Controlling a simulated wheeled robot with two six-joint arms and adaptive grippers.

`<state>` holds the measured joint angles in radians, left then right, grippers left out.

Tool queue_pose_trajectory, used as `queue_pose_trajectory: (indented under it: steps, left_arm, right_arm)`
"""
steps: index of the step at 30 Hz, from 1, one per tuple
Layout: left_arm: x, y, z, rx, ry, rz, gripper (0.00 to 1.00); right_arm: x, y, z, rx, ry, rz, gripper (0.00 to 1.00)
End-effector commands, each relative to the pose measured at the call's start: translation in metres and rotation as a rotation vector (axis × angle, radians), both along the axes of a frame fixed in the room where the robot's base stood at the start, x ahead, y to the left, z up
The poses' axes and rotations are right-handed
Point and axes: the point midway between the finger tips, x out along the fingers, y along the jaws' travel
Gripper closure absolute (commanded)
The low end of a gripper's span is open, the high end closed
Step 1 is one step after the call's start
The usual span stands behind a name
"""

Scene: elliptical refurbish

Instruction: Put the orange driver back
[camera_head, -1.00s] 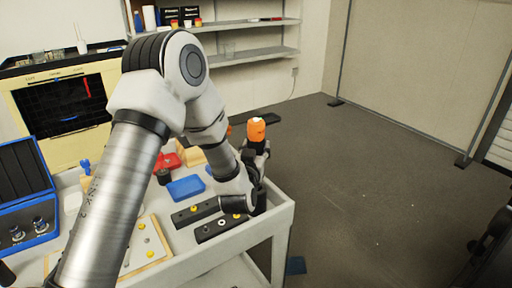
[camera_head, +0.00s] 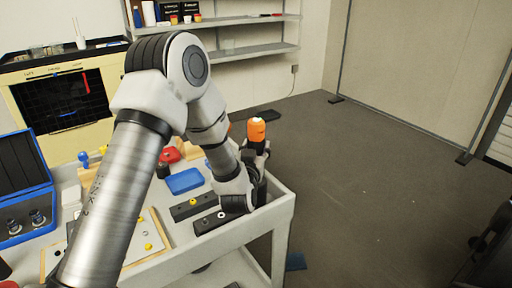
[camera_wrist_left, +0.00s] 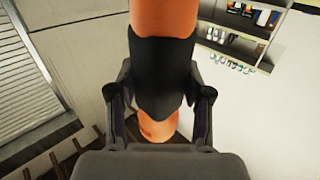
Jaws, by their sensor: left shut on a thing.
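The orange driver (camera_head: 256,130) is upright in my left gripper (camera_head: 256,150), near the far right corner of the white cart in the head view. Its orange body stands above the fingers. In the left wrist view the driver (camera_wrist_left: 165,22) fills the middle, with a black band (camera_wrist_left: 163,75) between the two fingers of my left gripper (camera_wrist_left: 160,105). The fingers are shut on it. Its lower end is hidden by the gripper and arm in the head view. My right gripper is not in view.
The white cart (camera_head: 262,224) carries a blue tray (camera_head: 185,181), dark blocks (camera_head: 193,206) with knobs, a board (camera_head: 150,228) with yellow knobs and a blue case (camera_head: 22,190). Shelves (camera_head: 245,52) stand behind. The floor right of the cart is mostly clear.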

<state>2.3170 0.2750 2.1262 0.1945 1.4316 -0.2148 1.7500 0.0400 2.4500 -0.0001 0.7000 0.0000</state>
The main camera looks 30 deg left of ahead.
Motion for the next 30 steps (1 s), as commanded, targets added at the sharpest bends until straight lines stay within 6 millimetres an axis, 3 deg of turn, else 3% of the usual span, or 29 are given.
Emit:
queue_pose_trajectory:
  steps: [26, 27, 29, 30]
  left_arm:
    - [0.000, 0.000, -0.012, 0.001, -0.003, 0.000, 1.00]
    - [0.000, 0.000, -0.012, 0.001, -0.003, 0.000, 0.43]
    - [0.000, 0.000, -0.012, 0.001, -0.003, 0.000, 0.22]
    - [0.000, 0.000, -0.012, 0.001, -0.002, 0.000, 0.21]
  right_arm:
    - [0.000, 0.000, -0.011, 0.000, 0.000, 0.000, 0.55]
    - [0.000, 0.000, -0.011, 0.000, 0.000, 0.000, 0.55]
    - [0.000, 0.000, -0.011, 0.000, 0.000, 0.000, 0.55]
    - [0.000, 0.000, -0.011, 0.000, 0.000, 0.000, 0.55]
